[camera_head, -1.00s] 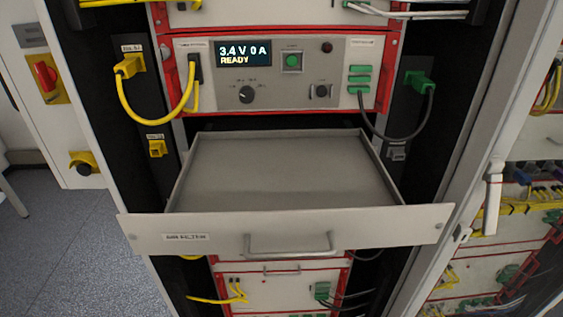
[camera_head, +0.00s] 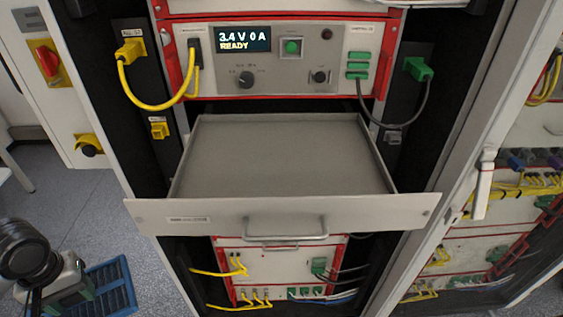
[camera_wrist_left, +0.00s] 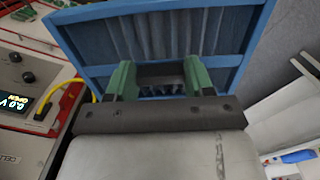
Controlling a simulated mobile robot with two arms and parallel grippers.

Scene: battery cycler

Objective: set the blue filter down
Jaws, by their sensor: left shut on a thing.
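The blue filter (camera_head: 112,286) is a blue frame with dark pleats inside. It shows at the lower left of the head view, in front of the cabinet and left of the drawer. My left gripper (camera_head: 80,296) is shut on its edge. In the left wrist view, the green fingers of my left gripper (camera_wrist_left: 160,82) grip the near side of the blue filter (camera_wrist_left: 235,60), which spans the top of the picture. The open drawer (camera_head: 280,160) is pulled out and empty. My right gripper is not in view.
The drawer front carries a handle (camera_head: 285,228) and a label. Above it sits a cycler unit (camera_head: 290,60) with a lit display, a yellow cable on the left and a dark cable on the right. A cabinet door edge with a white handle (camera_head: 484,185) stands at right.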

